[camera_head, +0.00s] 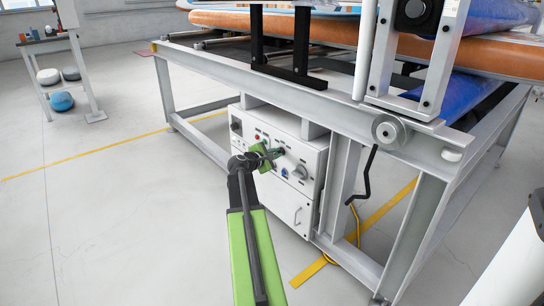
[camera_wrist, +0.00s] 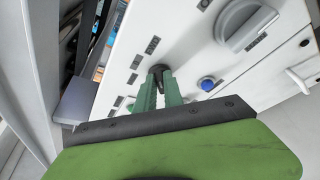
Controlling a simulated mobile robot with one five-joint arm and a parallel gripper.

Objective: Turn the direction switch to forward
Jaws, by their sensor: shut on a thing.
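A white control box (camera_head: 257,133) hangs under the machine frame, with several knobs, buttons and labels on its front panel. My gripper (camera_head: 276,153) is at the middle of that panel. In the wrist view my gripper (camera_wrist: 158,80) has its green fingers closed on a small black switch (camera_wrist: 155,70) on the panel. The fingers cover most of the switch, so its pointing direction cannot be told.
A blue button (camera_wrist: 207,83) is near my fingers. Grey frame legs (camera_head: 412,235) and a black crank handle (camera_head: 366,180) stand to the right of the box. Open floor (camera_head: 110,210) lies to the left.

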